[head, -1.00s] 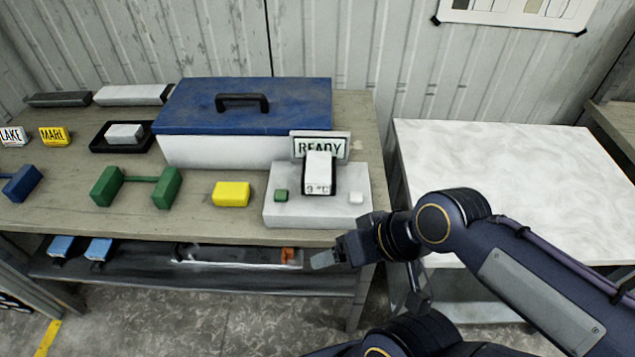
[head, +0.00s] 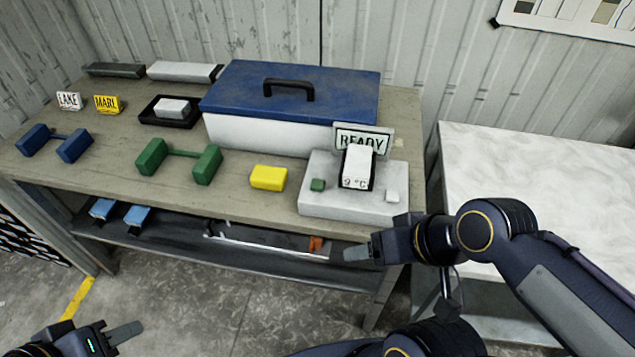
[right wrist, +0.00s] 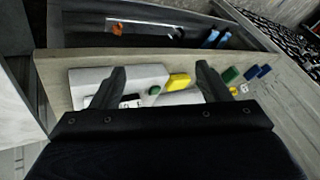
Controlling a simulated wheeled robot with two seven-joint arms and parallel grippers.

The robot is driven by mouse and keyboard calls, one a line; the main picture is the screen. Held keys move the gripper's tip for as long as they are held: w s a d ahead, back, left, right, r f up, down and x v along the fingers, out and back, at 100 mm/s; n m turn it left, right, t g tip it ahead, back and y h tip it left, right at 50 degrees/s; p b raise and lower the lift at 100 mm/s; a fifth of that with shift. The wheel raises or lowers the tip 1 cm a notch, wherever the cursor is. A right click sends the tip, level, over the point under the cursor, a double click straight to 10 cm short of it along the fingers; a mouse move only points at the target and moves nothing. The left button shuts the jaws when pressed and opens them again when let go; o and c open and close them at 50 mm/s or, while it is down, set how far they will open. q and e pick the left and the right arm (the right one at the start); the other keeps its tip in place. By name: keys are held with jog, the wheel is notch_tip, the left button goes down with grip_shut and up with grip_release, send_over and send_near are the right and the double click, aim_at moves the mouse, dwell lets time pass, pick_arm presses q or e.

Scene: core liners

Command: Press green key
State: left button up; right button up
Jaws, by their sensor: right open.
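The green key (head: 318,185) is a small green block on the left of a pale grey device (head: 345,205) near the bench's front edge. It also shows in the right wrist view (right wrist: 155,90), between my right gripper's fingers in the picture. The device has a white key (head: 392,196), a white block marked "9 °C" (head: 357,167) and a "READY" sign (head: 363,139). My right gripper (head: 357,253) is open and empty, in front of and below the device, apart from the key. My left gripper (head: 125,335) is low at the bottom left, away from the bench; its jaw opening is unclear.
A yellow block (head: 268,178) lies left of the device. A blue-lidded box (head: 290,95) stands behind it. A lower shelf (head: 180,237) holds several items. A pale table (head: 530,170) stands right, its top clear.

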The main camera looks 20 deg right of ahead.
grip_shut()
dwell(1.5)
